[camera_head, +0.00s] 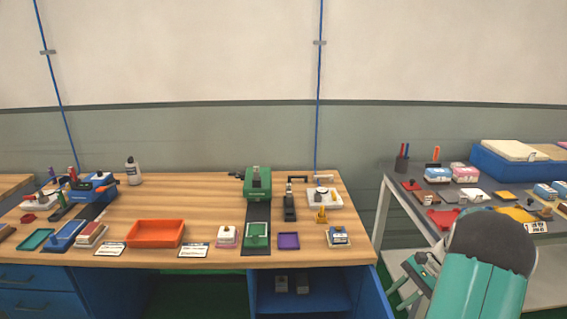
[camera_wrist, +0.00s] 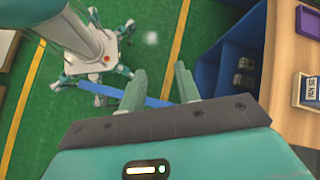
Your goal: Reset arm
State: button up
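My gripper (camera_wrist: 160,71) shows in the wrist view with its two teal fingers apart and nothing between them. Beyond the fingers are the green floor and my own legs and body. A blue open cabinet under the workbench lies to the right of the fingers, apart from them. In the head view my teal arm with its dark rounded joint fills the lower right, in front of the grey side table (camera_head: 397,192). The fingers cannot be made out clearly there.
The wooden workbench (camera_head: 205,190) holds an orange tray (camera_head: 155,233), a green device (camera_head: 257,184), a purple tray (camera_head: 288,241) and several small items. The side table carries a blue bin (camera_head: 490,163) with pale blocks. The blue cabinet (camera_wrist: 227,60) stands open below the bench.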

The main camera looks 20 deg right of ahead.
jog(key=w+a+r+n+g+h, duration=0.1)
jog(key=a+r+n+h, duration=0.25)
jog(key=a+r, duration=0.5)
jog(key=w+a+r+n+h, duration=0.15)
jog(key=a+r+n, duration=0.35)
jog(key=a, duration=0.6)
jog(key=s+a+r+n+t+h, duration=0.2)
jog(key=s+a+r+n, duration=0.1)
jog(key=a, duration=0.5)
jog(key=s+a+r+n+t+h, duration=0.1)
jog(key=s+a+r+n+t, duration=0.1)
jog(key=s+a+n, duration=0.3)
jog(key=s+a+r, duration=0.1)
jog(key=s+a, duration=0.1)
jog(key=a, duration=0.1)
jog(key=shift+s+a+r+t+h, duration=0.2)
jog(key=shift+s+a+t+h, duration=0.15)
jog(key=shift+a+t+h, duration=0.05)
